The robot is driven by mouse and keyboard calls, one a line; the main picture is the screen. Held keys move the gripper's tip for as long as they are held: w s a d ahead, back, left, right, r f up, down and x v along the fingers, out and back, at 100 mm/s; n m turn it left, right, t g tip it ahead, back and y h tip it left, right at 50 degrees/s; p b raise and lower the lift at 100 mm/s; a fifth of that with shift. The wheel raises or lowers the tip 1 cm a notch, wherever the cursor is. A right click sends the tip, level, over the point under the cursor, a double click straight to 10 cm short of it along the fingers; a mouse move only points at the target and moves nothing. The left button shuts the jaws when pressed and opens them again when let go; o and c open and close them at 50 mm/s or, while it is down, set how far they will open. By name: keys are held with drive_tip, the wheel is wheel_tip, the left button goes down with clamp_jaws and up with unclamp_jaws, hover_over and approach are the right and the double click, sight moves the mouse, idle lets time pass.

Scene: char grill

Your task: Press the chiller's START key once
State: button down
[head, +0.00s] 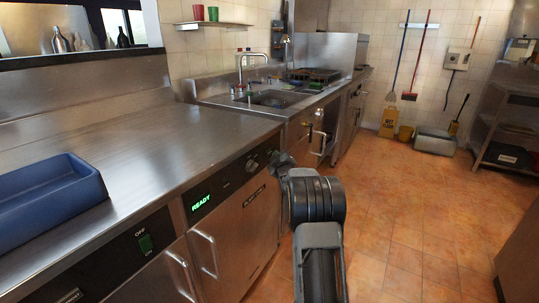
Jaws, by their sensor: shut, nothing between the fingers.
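The chiller is the steel unit under the counter (235,235), with a dark control strip along its top edge. Its display (201,202) glows green and reads READY. A round control (251,167) sits further right on the strip, and small marks lie between it and the display. I cannot tell which one is the START key; it may be hidden behind my gripper. My gripper (276,160) is shut and empty at the right end of the strip. I cannot tell whether it touches the panel.
A blue tray (50,198) lies on the steel counter (150,125). An ON/OFF switch (145,243) is on the unit to the left. A sink (275,98) stands beyond. The tiled floor (410,220) to the right is clear, with a yellow sign (389,122) far back.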

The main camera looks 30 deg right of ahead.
drive_tip(key=shift+w+a+b, duration=0.25)
drive_tip(key=shift+w+b, duration=0.15)
drive_tip(key=shift+w, duration=0.15)
idle(0.7)
drive_tip(key=shift+s, duration=0.1)
idle(0.3)
drive_tip(key=shift+s+d+b, duration=0.35)
drive_tip(key=shift+s, duration=0.3)
drive_tip(key=shift+s+d+b, duration=0.2)
drive_tip(key=shift+s+d, duration=0.2)
drive_tip(key=shift+s, duration=0.35)
drive_tip(key=shift+s+d+b, duration=0.15)
drive_tip(key=shift+s+d, duration=0.25)
drive_tip(key=shift+s, duration=0.3)
drive_tip(key=shift+s+d+b, duration=0.2)
drive_tip(key=shift+s+d, duration=0.2)
drive_tip(key=shift+s, duration=0.35)
